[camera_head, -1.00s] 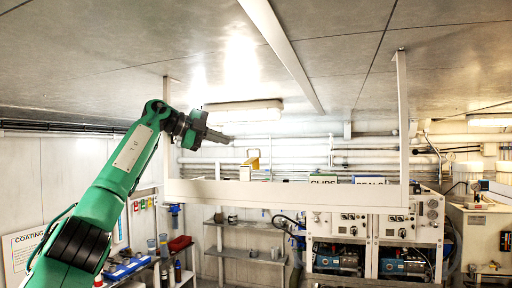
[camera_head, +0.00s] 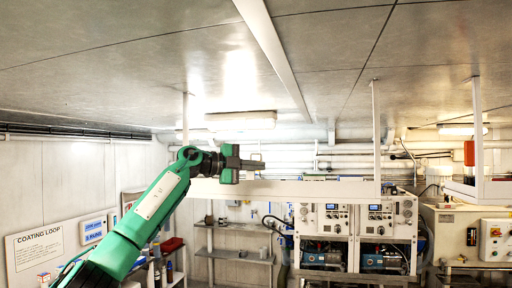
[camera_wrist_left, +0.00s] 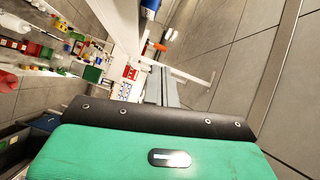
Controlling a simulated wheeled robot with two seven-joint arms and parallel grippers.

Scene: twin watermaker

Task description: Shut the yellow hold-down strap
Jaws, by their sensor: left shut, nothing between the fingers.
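My left gripper (camera_head: 262,164) is raised in front of the overhead hanging shelf (camera_head: 310,188), near its left part. Its fingers are shut and empty, pointing right in the head view. The fingers also show in the left wrist view (camera_wrist_left: 160,78). The yellow hold-down strap cannot be made out in the head view now; the gripper and wrist cover part of the shelf's upper edge. A small orange-yellow piece (camera_wrist_left: 160,46) shows beyond the fingertips in the left wrist view, but I cannot tell whether it is the strap. My right gripper is not in view.
White posts (camera_head: 376,135) hang from the ceiling and carry the shelf. A second hanging shelf (camera_head: 480,190) is at the right. Machine cabinets (camera_head: 355,235) stand below, and a low shelf rack (camera_head: 235,255) is at the back. A COATING LOOP board (camera_head: 38,256) is at left.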

